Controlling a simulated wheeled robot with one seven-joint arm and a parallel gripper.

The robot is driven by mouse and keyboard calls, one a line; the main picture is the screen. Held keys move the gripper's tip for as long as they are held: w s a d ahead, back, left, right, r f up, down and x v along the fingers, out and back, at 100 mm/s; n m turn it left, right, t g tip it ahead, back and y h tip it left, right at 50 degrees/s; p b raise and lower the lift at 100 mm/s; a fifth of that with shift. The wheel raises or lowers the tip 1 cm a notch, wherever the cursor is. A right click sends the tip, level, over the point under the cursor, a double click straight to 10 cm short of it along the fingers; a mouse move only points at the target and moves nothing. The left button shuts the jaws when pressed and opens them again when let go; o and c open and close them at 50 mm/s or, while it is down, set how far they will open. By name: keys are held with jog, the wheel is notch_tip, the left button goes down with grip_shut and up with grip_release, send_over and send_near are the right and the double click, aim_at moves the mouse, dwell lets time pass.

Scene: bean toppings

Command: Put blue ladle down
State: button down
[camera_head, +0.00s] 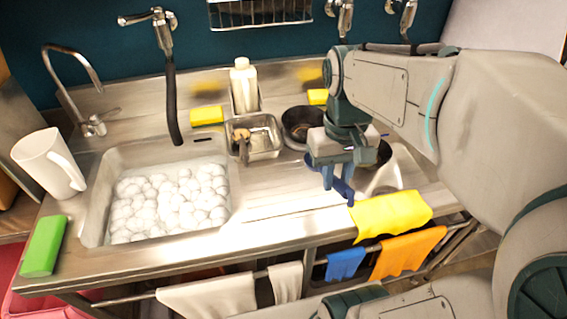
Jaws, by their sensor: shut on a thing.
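My gripper (336,182) points down over the right part of the steel counter, right of the foamy sink. It is shut on the blue ladle (345,190), of which a dark blue piece shows below and to the right of the fingers. The rest of the ladle is hidden by my gripper or too small to make out. I cannot tell whether the ladle touches the counter (270,208).
A sink (97,215) full of white foam lies left. Behind are a metal tray (265,146), a black pan (300,122), a white bottle (243,84) and yellow sponges (206,115). A yellow cloth (391,213) hangs over the front edge. Bare counter lies left of my gripper.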

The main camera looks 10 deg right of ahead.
jog(key=shift+w+a+f+p, duration=0.35)
jog(key=shift+w+a+f, duration=0.35)
jog(key=shift+w+f, duration=1.15)
jog(key=shift+w+a+f+p, duration=0.35)
jog(key=shift+w+a+f, duration=0.3)
jog(key=shift+w+f, duration=1.15)
jog(key=shift+w+a+f+p, duration=0.35)
jog(key=shift+w+a+f, duration=0.35)
jog(key=shift+w+f, duration=1.15)
jog(key=shift+s+f, duration=0.15)
jog(key=shift+s, duration=0.05)
